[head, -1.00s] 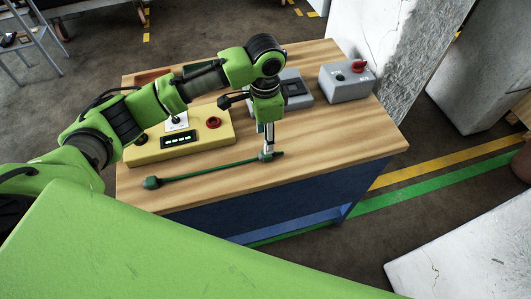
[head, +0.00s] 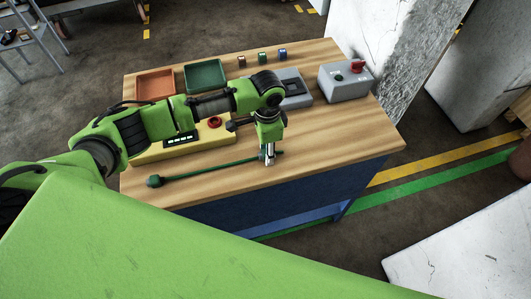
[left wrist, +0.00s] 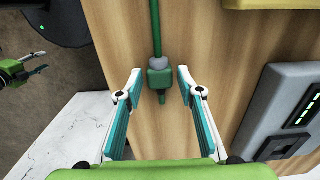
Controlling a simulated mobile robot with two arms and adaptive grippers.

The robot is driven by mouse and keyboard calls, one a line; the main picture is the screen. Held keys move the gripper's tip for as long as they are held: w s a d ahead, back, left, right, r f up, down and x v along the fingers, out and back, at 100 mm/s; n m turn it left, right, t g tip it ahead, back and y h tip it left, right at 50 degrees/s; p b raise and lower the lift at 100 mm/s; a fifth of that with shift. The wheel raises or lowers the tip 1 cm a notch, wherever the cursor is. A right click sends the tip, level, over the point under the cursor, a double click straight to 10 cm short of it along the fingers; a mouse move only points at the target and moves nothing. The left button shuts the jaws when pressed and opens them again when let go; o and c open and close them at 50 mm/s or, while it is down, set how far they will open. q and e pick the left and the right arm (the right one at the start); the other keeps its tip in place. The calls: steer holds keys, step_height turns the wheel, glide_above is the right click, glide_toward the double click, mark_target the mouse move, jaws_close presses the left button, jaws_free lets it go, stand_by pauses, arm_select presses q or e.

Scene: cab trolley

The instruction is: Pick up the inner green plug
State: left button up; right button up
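A green cable lies along the front of the wooden table. A dark green plug (head: 154,181) is at its left end. The plug at its other end is by my left gripper; the left wrist view shows this green plug (left wrist: 160,80) with a grey collar. My left gripper (head: 268,160) points down over the table's front edge area. In the left wrist view, its two teal-padded fingers (left wrist: 161,94) are spread on either side of the plug, with wood visible between pads and plug.
A yellow control box (head: 217,138) is partly behind my left arm. Orange (head: 155,85) and green (head: 205,75) trays and small coloured blocks are at the back.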

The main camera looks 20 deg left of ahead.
arm_select(q)
steer(key=c, duration=0.7)
steer(key=shift+r, duration=0.15)
